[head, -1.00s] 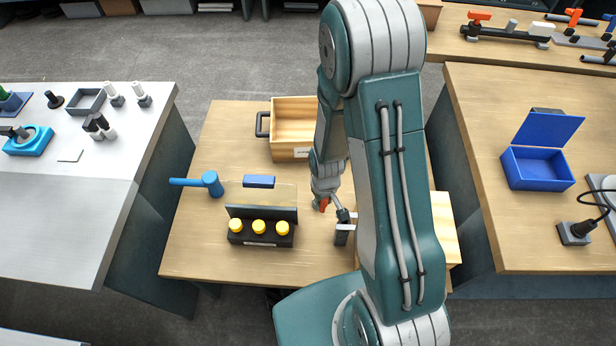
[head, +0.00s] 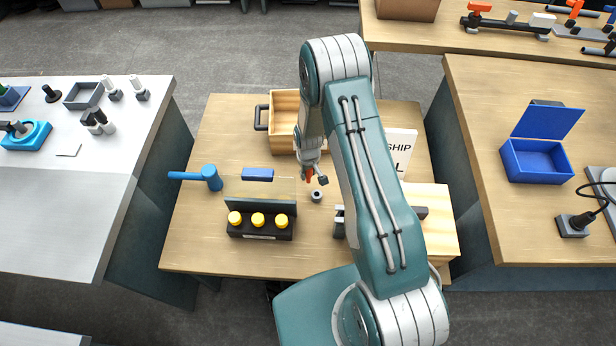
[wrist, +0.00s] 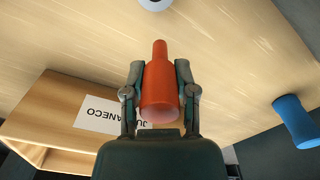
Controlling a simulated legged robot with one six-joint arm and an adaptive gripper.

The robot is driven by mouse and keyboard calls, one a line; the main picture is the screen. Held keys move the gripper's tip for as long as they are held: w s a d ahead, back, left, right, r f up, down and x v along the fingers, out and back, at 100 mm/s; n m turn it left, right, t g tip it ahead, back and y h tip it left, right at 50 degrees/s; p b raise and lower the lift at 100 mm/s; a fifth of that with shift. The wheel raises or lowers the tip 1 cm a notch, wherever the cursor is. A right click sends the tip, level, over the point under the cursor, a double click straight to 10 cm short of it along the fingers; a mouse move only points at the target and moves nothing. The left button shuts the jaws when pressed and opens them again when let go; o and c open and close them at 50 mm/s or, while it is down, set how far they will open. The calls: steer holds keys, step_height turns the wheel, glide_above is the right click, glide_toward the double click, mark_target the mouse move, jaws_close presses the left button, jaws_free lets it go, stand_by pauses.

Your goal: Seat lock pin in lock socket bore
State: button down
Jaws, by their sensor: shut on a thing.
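My gripper (head: 313,178) is shut on an orange-red pin, the lock pin (head: 307,174), above the middle of the wooden table. In the wrist view the gripper (wrist: 159,75) holds the pin (wrist: 159,88) between both fingers, its narrow end pointing away from the palm. A small grey round piece with a dark hole, seemingly the lock socket (head: 316,197), stands on the table just below the gripper in the head view. A round pale piece, probably the same socket (wrist: 155,4), is cut off at the wrist view's top edge. The pin is apart from it.
A wooden drawer-like box (head: 284,103) stands behind the gripper. A black rack with yellow caps (head: 259,228) and a blue mallet (head: 210,177) are at left. A wooden block (head: 437,215) and a lettered sign (head: 401,146) are at right, partly behind my arm.

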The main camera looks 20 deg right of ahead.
mark_target(308, 178)
step_height(308, 178, down, 4)
steer(key=shift+w+r, duration=0.15)
steer(key=shift+r, duration=0.1)
steer(key=shift+c, duration=2)
jaws_free()
